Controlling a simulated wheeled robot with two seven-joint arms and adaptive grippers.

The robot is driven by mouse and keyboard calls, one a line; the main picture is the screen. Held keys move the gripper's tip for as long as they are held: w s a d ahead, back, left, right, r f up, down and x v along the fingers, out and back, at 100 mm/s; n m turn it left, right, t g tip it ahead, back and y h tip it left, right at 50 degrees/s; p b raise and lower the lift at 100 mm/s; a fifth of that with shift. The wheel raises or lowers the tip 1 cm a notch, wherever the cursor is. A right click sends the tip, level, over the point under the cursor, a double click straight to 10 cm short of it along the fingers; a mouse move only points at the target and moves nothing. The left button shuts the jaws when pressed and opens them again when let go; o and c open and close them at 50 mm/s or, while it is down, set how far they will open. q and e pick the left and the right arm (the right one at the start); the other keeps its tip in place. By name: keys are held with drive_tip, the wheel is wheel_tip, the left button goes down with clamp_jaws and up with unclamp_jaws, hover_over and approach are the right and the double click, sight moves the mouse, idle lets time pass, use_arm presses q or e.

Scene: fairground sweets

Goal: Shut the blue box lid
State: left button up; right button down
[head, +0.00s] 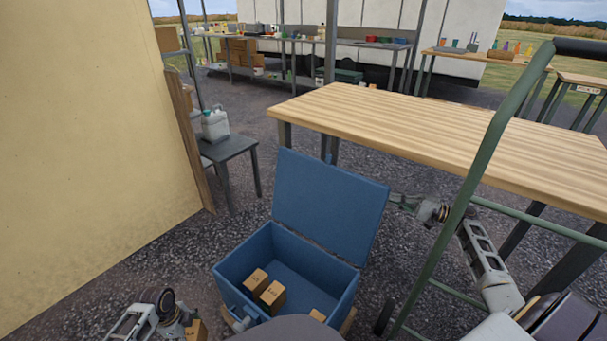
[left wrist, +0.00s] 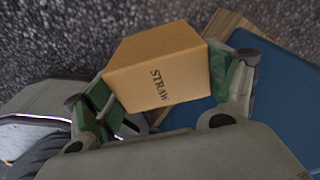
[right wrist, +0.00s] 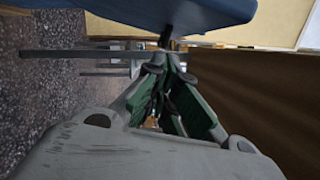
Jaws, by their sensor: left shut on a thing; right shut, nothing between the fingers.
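Several small cardboard cartons (head: 272,295) lie inside. My left gripper (head: 190,322) is left of the box, shut on a carton marked STRAW (left wrist: 158,78). The blue box side (left wrist: 275,95) shows beyond that carton in the left wrist view. My right gripper (head: 398,200) is shut and empty by the lid's right edge, partly hidden behind it. In the right wrist view, the blue lid (right wrist: 150,12) hangs above the closed fingers (right wrist: 168,88).
A wooden-topped table (head: 440,135) stands just behind the lid and my right arm. A green tubular hand truck frame (head: 490,150) rises at the right. A cream panel (head: 85,150) blocks the left. A small grey table (head: 228,147) holds a white jug (head: 215,124).

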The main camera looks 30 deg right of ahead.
sight(385, 202)
use_arm(q)
drive_tip(key=shift+f, duration=0.35)
drive_tip(key=shift+f+b, duration=0.15)
drive_tip(key=shift+b, duration=0.25)
use_arm(e)
drive_tip(key=shift+a+r, duration=0.2)
drive_tip(key=shift+a, duration=0.6)
drive_tip(key=shift+a+r, duration=0.15)
drive_tip(key=shift+a, duration=0.7)
drive_tip(key=shift+a+r, duration=0.2)
drive_tip(key=shift+a, duration=0.6)
drive_tip(key=shift+s+a, duration=0.1)
